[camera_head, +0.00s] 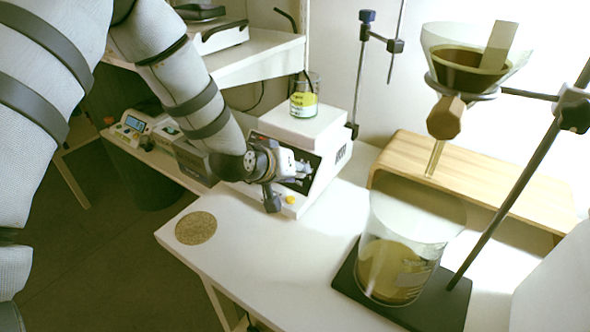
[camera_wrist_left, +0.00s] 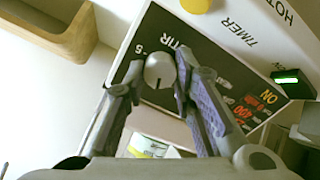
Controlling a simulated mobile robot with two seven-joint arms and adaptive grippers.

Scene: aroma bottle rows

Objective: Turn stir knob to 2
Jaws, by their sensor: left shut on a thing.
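The white stirrer hotplate (camera_head: 322,128) stands on the white table. The stir knob (camera_wrist_left: 160,69) is a small pale round knob with a dark pointer line, beside the "STIR" print. My left gripper (camera_wrist_left: 160,72) is shut on this knob, with one finger on each side of it. In the head view, the left gripper (camera_head: 296,172) is at the front of the stirrer and hides the knob. The knob's exact setting cannot be read. My right gripper is not in view.
To the right, a large beaker (camera_head: 395,265) sits on a dark stand base, under a funnel (camera_head: 468,70) held by a rod. A wooden riser (camera_head: 490,185) is behind. A cork mat (camera_head: 196,228) lies front left.

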